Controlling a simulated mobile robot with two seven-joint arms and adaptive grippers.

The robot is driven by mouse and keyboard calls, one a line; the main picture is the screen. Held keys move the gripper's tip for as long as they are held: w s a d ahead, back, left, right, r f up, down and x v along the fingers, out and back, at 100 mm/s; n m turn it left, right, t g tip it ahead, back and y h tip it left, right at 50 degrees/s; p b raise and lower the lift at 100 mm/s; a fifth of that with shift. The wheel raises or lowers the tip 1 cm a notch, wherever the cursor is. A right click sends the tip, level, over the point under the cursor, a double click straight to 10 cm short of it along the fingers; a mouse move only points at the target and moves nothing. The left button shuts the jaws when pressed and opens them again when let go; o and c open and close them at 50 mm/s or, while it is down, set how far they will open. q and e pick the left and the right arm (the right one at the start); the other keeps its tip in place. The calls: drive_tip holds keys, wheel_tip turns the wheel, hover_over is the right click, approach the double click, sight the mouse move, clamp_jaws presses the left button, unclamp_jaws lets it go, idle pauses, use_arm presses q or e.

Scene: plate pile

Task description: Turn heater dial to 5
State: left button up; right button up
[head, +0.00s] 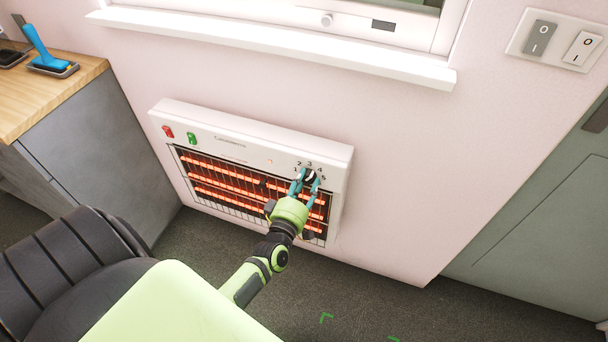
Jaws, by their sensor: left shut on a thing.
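The heater (238,128) is a white wall unit with several glowing orange bars behind a dark grille. My left gripper (308,180) is shut on the dial, one teal finger on each side. The fingers and wrist hide part of the dial and any numbers below it, so I cannot tell its setting. My right gripper is not in view.
A red switch (168,132) and a green switch (192,138) sit at the heater's left end. A window sill (270,45) juts out above. A grey cabinet (95,150) with a wooden top stands left. A grey-green door (550,220) is right.

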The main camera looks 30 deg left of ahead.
use_arm(q)
drive_tip(key=m, duration=0.2)
drive_tip(key=m+p, duration=0.1)
drive_tip(key=m, duration=0.2)
drive_tip(key=shift+d+m+p, duration=0.25)
drive_tip(key=shift+m+p, duration=0.1)
drive_tip(key=shift+m, duration=0.05)
drive_tip(key=m, duration=0.2)
drive_tip(key=m+p, duration=0.1)
drive_tip(key=shift+f+m, duration=0.2)
drive_tip(key=shift+m, duration=0.2)
drive_tip(key=shift+f+m, duration=0.1)
drive_tip(key=shift+m, duration=0.7)
drive_tip(key=shift+s+a+f, duration=0.1)
drive_tip(key=o, duration=1.1)
drive_tip(key=shift+o, duration=0.2)
drive_tip(key=shift+a, duration=0.1)
drive_tip(key=v, duration=1.2)
